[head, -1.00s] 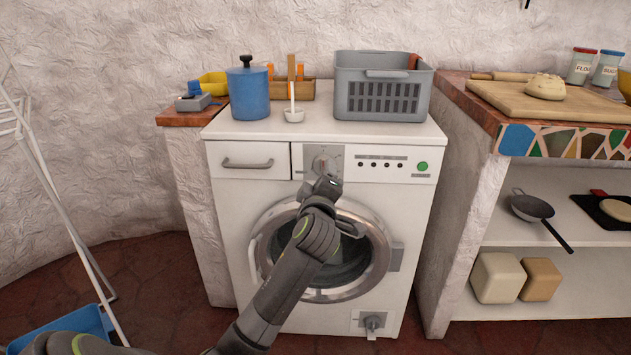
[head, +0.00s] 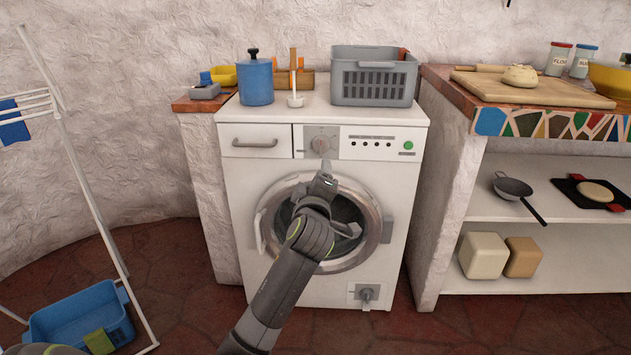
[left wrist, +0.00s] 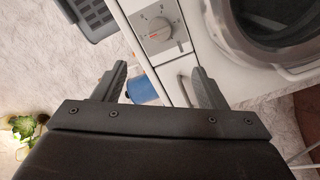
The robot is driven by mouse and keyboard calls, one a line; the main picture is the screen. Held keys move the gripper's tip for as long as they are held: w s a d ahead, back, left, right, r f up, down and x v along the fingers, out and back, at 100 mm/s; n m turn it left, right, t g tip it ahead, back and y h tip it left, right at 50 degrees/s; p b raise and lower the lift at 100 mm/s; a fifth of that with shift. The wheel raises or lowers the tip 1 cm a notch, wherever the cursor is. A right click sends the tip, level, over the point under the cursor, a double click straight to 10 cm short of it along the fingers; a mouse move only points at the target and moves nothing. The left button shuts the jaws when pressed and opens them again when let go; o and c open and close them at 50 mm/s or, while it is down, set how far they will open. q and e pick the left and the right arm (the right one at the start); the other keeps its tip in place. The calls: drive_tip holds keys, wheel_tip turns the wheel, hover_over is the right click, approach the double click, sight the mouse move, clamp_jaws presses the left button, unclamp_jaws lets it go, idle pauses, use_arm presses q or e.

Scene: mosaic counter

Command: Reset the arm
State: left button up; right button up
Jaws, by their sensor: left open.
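My left arm reaches up from the bottom of the head view, and its gripper (head: 340,203) is in front of the washing machine (head: 384,190), near the round door (head: 274,240) and below the dial (head: 321,144). In the left wrist view the two dark fingers of this gripper (left wrist: 160,80) stand apart with nothing held between them. That view also shows the dial panel (left wrist: 142,12) ahead of the fingers and part of the door ring (left wrist: 222,40). My right gripper is not in view.
A mosaic counter (head: 520,122) is at right. A drying rack (head: 75,170) and blue tub (head: 82,318) are at left.

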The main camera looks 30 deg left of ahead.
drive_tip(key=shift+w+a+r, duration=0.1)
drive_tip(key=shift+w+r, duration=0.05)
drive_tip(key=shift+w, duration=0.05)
